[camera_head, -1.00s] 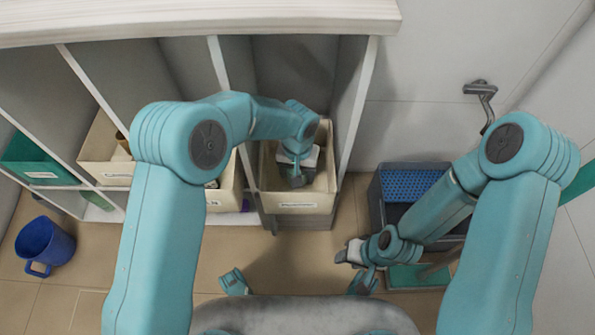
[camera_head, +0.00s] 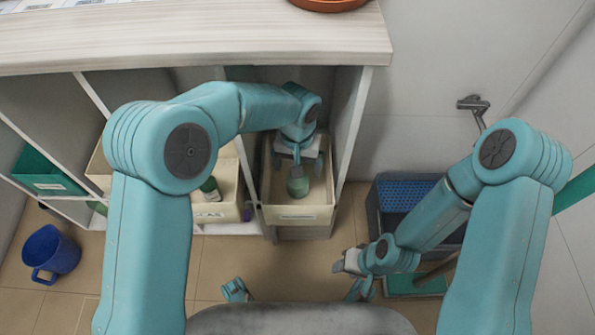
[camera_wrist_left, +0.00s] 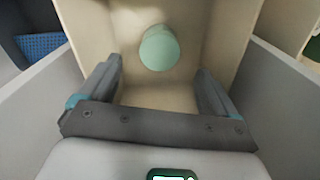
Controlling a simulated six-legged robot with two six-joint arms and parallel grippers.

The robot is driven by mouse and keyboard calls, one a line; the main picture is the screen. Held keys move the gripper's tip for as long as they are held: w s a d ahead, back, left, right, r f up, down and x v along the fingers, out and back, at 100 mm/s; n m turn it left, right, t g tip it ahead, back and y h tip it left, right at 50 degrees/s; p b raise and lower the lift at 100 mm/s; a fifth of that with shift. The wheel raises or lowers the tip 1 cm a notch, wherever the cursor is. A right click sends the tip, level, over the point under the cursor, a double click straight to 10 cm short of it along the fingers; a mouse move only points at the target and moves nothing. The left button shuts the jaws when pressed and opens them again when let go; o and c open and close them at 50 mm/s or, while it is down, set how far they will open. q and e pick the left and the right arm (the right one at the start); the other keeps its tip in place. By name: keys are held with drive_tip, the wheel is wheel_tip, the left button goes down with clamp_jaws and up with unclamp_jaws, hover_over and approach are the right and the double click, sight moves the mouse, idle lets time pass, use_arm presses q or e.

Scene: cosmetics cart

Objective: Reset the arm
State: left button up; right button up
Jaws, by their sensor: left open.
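My left gripper (camera_head: 297,167) hangs over the cream bin (camera_head: 297,213) in the shelf's right compartment. In the left wrist view the left gripper (camera_wrist_left: 157,85) has its two fingers wide apart with nothing between them. A pale green round container (camera_head: 298,187) is in that bin, just beyond the fingertips; it also shows in the left wrist view (camera_wrist_left: 159,48) and is apart from both fingers. My right gripper (camera_head: 350,264) is low at the right of the floor area, in front of the blue basket; its finger gap is too small to judge.
A second cream bin (camera_head: 212,214) with a green-capped bottle (camera_head: 210,189) stands to the left. The white shelf divider (camera_head: 352,130) is close on the right of the left gripper.

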use_arm(q)
wheel_tip(320, 180, up, 2)
drive_tip(key=shift+r, duration=0.1)
drive_tip(key=shift+s, duration=0.1)
idle(0.6)
